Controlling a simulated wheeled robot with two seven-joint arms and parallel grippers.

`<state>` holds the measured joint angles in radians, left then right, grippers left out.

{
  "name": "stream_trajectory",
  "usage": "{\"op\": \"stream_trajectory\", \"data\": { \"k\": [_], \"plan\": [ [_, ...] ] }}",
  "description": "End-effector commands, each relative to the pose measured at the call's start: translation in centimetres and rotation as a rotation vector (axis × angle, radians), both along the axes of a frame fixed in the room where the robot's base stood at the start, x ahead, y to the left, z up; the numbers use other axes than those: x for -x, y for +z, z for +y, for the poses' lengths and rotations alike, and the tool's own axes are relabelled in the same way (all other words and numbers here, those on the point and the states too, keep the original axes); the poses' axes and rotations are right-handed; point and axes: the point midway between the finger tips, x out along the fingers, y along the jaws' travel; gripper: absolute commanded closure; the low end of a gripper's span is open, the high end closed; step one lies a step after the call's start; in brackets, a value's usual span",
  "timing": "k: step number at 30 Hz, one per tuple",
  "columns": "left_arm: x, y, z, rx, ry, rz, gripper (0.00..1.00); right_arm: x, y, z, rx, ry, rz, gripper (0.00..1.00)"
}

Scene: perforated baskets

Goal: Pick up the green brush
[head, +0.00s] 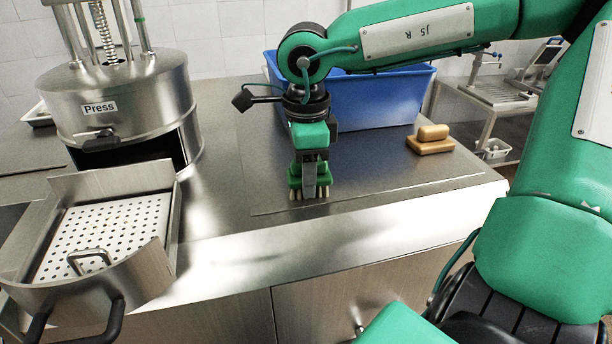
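The green brush (295,182) stands on the metal counter with its pale bristles down, in the middle of the head view. My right gripper (309,178) points straight down at it from above. One grey finger crosses the near face of the brush; the other finger is hidden behind it. I cannot tell whether the fingers press on the brush or stand slightly apart from it. The bristles appear to be at counter level. My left gripper is not in view.
A blue basket (385,100) stands right behind my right gripper. A yellowish-tan block (431,146) lies to the right. A steel press (125,100) and a perforated tray (105,232) are at the left. The counter (235,190) is clear around the brush's front and left.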

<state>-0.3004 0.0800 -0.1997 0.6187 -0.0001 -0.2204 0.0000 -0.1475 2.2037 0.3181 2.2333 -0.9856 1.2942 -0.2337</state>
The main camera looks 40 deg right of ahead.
Motion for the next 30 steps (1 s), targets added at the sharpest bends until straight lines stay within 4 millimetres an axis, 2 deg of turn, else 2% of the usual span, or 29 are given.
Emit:
{"op": "stream_trajectory", "data": {
  "k": [1,3,11,17,23,30],
  "plan": [
    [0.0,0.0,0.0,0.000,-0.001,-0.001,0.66,0.1,0.0,-0.1,-0.002,0.000,-0.001,0.72],
    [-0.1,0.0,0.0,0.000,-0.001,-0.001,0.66,0.3,0.0,-0.2,-0.002,0.000,-0.002,0.82],
    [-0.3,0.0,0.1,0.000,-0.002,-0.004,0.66,0.5,0.1,-0.4,-0.005,0.000,-0.005,0.82],
    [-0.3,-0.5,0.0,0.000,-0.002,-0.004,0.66,0.3,1.2,-0.4,-0.002,-0.001,-0.006,0.82],
    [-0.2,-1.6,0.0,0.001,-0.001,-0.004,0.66,0.1,4.5,-0.3,-0.002,-0.003,-0.008,0.82],
    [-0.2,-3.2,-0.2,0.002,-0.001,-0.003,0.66,0.2,10.8,-0.2,-0.002,-0.002,-0.008,0.82]
  ]
}}
